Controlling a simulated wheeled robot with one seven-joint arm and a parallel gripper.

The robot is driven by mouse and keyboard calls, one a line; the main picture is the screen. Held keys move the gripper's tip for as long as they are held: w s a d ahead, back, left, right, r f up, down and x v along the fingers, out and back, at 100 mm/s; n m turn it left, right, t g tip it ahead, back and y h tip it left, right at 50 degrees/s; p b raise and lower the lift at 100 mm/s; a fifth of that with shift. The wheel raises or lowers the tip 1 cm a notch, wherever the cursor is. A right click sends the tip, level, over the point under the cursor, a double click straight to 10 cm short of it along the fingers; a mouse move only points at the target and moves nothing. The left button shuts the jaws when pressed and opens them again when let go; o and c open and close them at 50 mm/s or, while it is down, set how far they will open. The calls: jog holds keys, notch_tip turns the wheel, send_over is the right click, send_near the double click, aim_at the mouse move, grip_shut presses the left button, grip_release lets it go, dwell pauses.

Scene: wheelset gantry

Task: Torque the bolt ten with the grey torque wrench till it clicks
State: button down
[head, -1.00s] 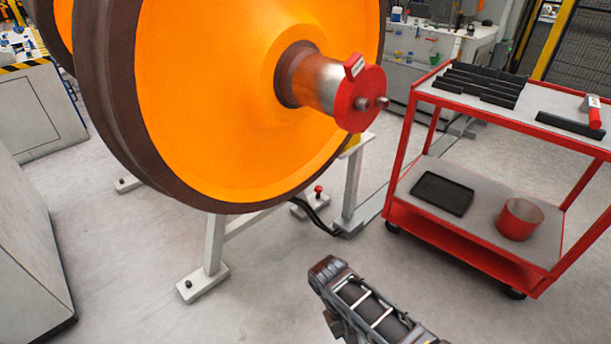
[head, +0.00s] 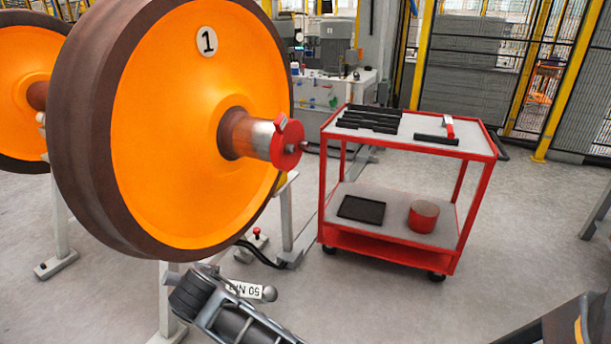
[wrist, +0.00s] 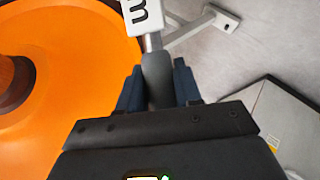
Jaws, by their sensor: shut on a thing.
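The grey torque wrench (head: 248,290) is in my gripper (head: 196,290), below the wheel in the head view. Its white label, reading about 50 Nm, appears upside down. In the wrist view its grey handle (wrist: 157,75) sits between the two dark blue fingers of my gripper (wrist: 158,90), with part of the label above. The orange wheel (head: 165,150) marked 1 has a steel axle end with a red cap (head: 287,145). A bolt or stub (head: 303,147) sticks out of the cap. I cannot read any bolt number. The wrench is apart from the cap.
A red trolley (head: 483,150) stands right of the axle, with black bars (head: 370,118) and a red-handled tool (head: 449,127) on top. Its lower shelf holds a black tray (head: 361,210) and a red pot (head: 423,216). A white stand (head: 167,300) supports the wheel.

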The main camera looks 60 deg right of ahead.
jog(key=s+d+r+t+y+p, duration=0.25)
jog(key=d+r+t, duration=0.35)
jog(key=d+r, duration=1.05)
jog(key=s+d+r+m+t+h+p, duration=0.1)
jog(key=s+d+r, duration=0.4)
jog(key=r, duration=0.4)
jog(key=s+d+r+m+t+h+p, duration=0.1)
jog(key=s+d+r+h+p, duration=0.1)
jog(key=s+d+r, duration=0.45)
jog(key=w+a+f+n+t+b, duration=0.4)
jog(key=a+f+n+b, duration=0.4)
jog(key=f+b, duration=0.4)
jog(key=shift+w+n, duration=0.7)
jog(key=shift+n, duration=0.2)
jog(key=shift+a, duration=0.1)
jog(key=shift+h+b, duration=0.35)
jog(key=shift+b, duration=0.8)
